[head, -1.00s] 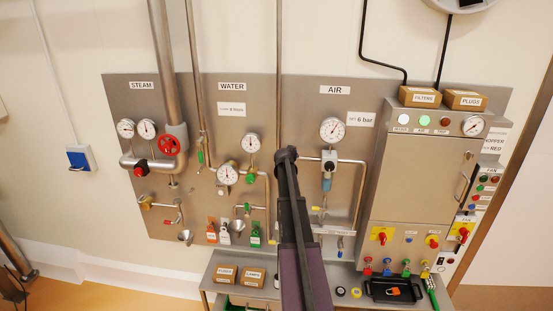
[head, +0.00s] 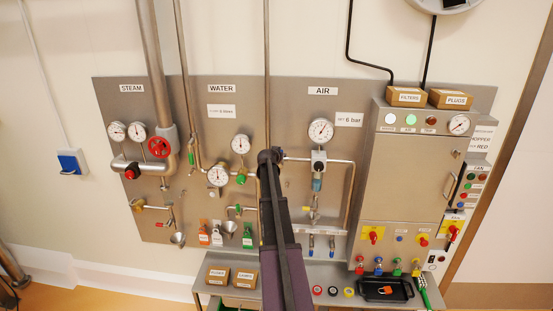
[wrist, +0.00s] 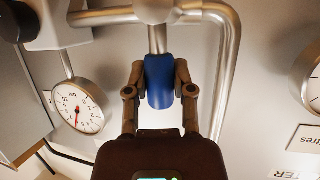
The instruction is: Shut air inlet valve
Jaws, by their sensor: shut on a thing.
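The blue valve handle (wrist: 159,88) hangs from a metal stem under a pipe fitting in the wrist view. My gripper (wrist: 160,72) has one finger on each side of the handle and is shut on it. In the head view my dark arm reaches the panel at the left end of the AIR pipework (head: 330,160). There the arm hides my fingers and most of what they hold. The AIR label (head: 322,91) is above, right of the arm's end.
A bent steel pipe (wrist: 229,75) runs close right of my gripper in the wrist view. A round gauge (wrist: 77,107) is to the left.

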